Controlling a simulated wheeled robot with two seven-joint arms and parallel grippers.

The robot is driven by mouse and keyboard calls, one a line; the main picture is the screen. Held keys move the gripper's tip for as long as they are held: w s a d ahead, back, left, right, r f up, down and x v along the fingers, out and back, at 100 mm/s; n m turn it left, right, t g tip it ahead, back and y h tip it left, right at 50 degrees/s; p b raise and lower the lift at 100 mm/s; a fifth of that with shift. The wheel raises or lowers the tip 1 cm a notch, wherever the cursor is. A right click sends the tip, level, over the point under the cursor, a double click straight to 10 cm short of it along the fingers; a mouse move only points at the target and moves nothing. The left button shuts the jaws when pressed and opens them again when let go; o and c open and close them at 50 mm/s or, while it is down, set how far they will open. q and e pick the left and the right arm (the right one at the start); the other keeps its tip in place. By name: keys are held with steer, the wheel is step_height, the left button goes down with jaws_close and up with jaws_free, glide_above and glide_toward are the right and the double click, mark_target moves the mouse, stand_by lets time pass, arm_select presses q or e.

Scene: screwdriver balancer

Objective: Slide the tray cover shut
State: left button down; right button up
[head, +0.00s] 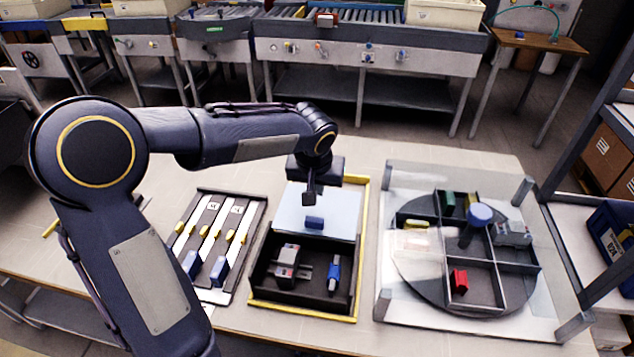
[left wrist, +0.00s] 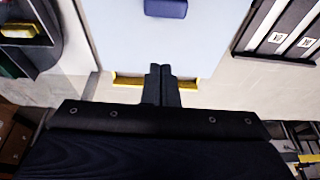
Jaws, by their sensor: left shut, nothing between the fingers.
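The tray (head: 360,245) has a yellow rim and dark inside walls. Its pale cover (head: 341,213) lies over the back part, with the front part open. A blue block handle (head: 314,223) stands on the cover; it also shows at the top of the left wrist view (left wrist: 166,8). My left gripper (head: 309,198) is shut and empty, pointing down over the back part of the cover, behind the handle. In the left wrist view its fingertips (left wrist: 160,69) are apart from the handle. I cannot tell whether they touch the cover. My right gripper is not in view.
A grey device (head: 287,262) and a blue tool (head: 333,275) lie in the tray's open front. A dark rack (head: 262,212) with blue and yellow pieces lies left. A round divided carousel (head: 408,265) with clear panels and corner posts stands right.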

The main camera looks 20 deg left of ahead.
mark_target(317, 214)
arm_select(q)
steer(key=x, duration=0.4)
steer(key=shift+s+f, duration=0.2)
steer(key=shift+f, duration=0.15)
steer(key=s, duration=0.3)
steer(key=shift+d+r+p, duration=0.1)
steer(key=shift+d+p, duration=0.25)
steer(key=shift+d, duration=0.05)
steer(key=shift+s, duration=0.1)
